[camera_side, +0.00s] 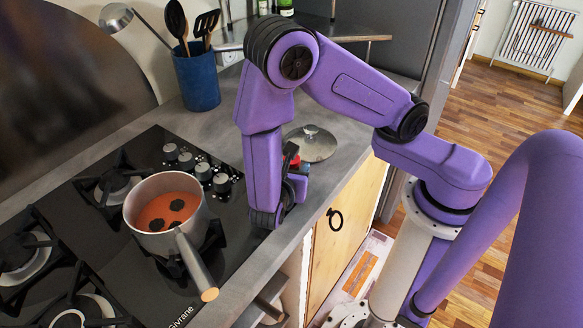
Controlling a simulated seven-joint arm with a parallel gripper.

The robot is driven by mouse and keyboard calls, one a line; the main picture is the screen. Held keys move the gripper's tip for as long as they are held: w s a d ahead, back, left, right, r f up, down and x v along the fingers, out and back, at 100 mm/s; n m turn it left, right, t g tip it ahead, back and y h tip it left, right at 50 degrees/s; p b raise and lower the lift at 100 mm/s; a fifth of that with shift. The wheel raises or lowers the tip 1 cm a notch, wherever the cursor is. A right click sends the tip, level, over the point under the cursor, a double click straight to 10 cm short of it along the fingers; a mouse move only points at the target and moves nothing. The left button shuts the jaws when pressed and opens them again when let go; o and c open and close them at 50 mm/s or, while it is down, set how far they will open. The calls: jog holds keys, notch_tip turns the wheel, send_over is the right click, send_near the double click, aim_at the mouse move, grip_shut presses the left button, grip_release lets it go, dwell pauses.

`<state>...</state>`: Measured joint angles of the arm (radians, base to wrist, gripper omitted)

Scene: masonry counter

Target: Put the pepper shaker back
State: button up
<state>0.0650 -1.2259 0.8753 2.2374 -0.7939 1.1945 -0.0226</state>
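My gripper (270,217) points down over the front edge of the cooktop, close to the surface and right of the burner knobs. Its fingers are mostly hidden by my own purple wrist, so I cannot tell whether it is open or shut. No pepper shaker can be clearly made out. A small red and dark piece (294,158) shows just behind my wrist; I cannot tell whether it is part of a shaker or of the gripper.
A saucepan (143,218) with red sauce sits on a burner, its handle (195,263) reaching over the front edge. A glass lid (318,146) lies behind my wrist. A blue utensil crock (196,80) stands at the back. The cooktop (130,275) has several burners.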

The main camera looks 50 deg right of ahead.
jog(key=shift+o, duration=0.6)
jog(key=shift+r, duration=0.2)
jog(key=v, duration=1.1)
jog(key=shift+f, duration=0.1)
jog(key=shift+s+a+r, duration=0.2)
jog(key=shift+a+r, duration=0.05)
jog(key=shift+d+r+m, duration=0.2)
jog(key=shift+d+m, duration=0.1)
jog(key=s+d+r+m+g+y, duration=0.4)
jog(key=s+d+r+m+y, duration=0.3)
jog(key=s+d+m+y, duration=0.2)
jog(key=s+d+y, duration=0.1)
jog(key=d+y, duration=0.1)
jog(key=y, duration=0.1)
jog(key=shift+s+d+r+g+y, duration=0.25)
jog(key=shift+s+r+g+y, duration=0.05)
jog(key=shift+s+g+y, duration=0.1)
